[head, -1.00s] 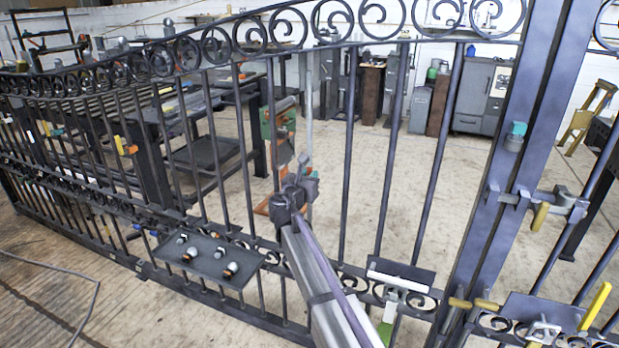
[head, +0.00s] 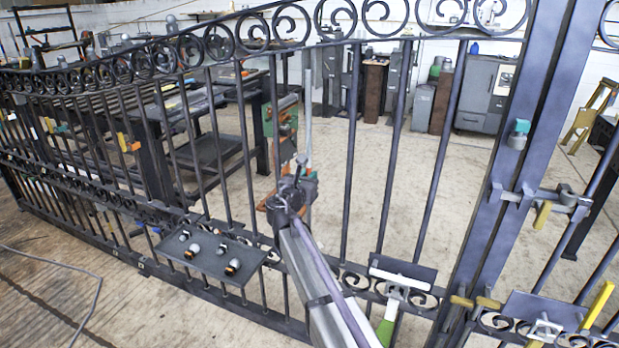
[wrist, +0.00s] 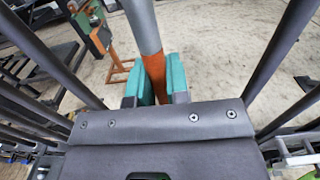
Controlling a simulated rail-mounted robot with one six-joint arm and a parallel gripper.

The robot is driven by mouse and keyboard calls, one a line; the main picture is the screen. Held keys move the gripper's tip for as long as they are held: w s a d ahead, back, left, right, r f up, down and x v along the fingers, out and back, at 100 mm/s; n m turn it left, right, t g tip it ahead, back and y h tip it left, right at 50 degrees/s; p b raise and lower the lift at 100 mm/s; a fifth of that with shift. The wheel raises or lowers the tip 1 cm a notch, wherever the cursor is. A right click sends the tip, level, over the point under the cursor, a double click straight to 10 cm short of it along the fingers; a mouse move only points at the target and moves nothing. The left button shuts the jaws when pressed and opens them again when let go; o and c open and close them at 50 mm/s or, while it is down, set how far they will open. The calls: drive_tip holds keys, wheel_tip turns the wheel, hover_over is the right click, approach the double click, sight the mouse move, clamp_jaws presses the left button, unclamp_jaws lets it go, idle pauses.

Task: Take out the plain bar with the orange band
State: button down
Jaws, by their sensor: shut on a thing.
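The plain bar (wrist: 143,22) is light grey with an orange band in the wrist view, and stands roughly upright among the dark gate bars. It also shows in the head view (head: 308,92) as a paler, smooth upright. My gripper (wrist: 155,85) has teal finger pads on either side of the bar, shut on it at the orange band. In the head view my gripper (head: 303,180) is small and partly hidden by my own wrist. The bar's lower end is hidden behind my gripper and arm.
Dark gate bars (head: 348,150) stand close on both sides. A scrolled top rail (head: 255,30) runs above. A small tray with several fittings (head: 212,255) is at the left, and a plate with a green-handled tool (head: 402,268) at the right. Open floor lies behind the gate.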

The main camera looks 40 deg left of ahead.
drive_tip(key=shift+s+d, duration=0.15)
drive_tip(key=shift+s, duration=0.45)
